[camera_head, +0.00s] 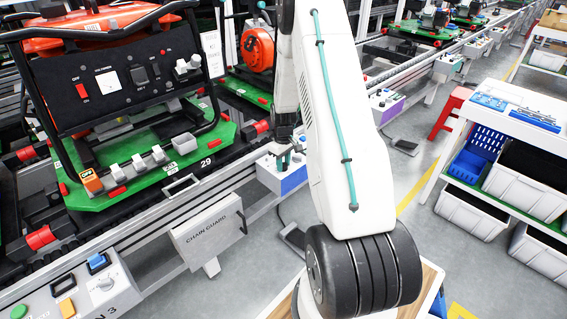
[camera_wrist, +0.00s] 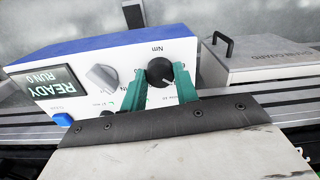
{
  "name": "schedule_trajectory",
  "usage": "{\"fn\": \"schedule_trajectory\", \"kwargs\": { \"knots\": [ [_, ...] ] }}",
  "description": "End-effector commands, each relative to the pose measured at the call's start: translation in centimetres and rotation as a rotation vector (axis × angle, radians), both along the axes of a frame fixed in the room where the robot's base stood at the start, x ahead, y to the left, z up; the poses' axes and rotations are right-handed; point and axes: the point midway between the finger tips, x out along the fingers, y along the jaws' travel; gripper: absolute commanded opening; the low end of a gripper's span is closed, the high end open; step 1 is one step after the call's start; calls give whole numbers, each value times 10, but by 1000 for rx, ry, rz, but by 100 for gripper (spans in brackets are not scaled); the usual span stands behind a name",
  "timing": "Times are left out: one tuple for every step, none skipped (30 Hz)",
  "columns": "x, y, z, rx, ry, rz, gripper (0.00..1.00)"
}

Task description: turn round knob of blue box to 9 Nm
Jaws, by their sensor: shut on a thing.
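The blue box (camera_wrist: 105,48) has a blue top and a white front panel and fills much of the wrist view. Its black round knob (camera_wrist: 159,70), with a white pointer line, is under the letters "Nm". My gripper (camera_wrist: 161,77) has its green fingers on either side of this knob and is shut on it. The scale numbers around the knob are too small or covered to read. In the head view the blue box (camera_head: 287,184) is on the conveyor's side rail, with my gripper at its top, partly hidden by my arm.
The box also has a grey pointer knob (camera_wrist: 103,78), a screen (camera_wrist: 46,88) reading "READY RUN 0" and a blue button (camera_wrist: 62,119). A chain guard cover (camera_wrist: 262,60) with a black handle stands beside it. A green pallet (camera_head: 135,186) carries a generator.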

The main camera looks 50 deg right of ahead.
Motion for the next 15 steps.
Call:
{"fn": "schedule_trajectory", "kwargs": {
  "knots": [
    [1, -1, 1, -2, -3, 27, 7],
    [1, -1, 1, -2, -3, 42, 7],
    [1, -1, 1, -2, -3, 63, 7],
    [1, -1, 1, -2, -3, 75, 7],
    [1, -1, 1, -2, -3, 89, 7],
    [1, -1, 1, -2, -3, 103, 7],
    [1, -1, 1, -2, -3, 113, 7],
    [1, -1, 1, -2, -3, 122, 7],
    [1, -1, 1, -2, -3, 131, 7],
    [1, -1, 1, -3, -3, 138, 7],
    [1, -1, 1, -3, -3, 144, 7],
    [1, -1, 1, -3, -3, 150, 7],
    [1, -1, 1, -3, -3, 154, 7],
    [1, -1, 1, -3, -3, 157, 7],
    [1, -1, 1, -3, -3, 159, 7]
  ]
}}
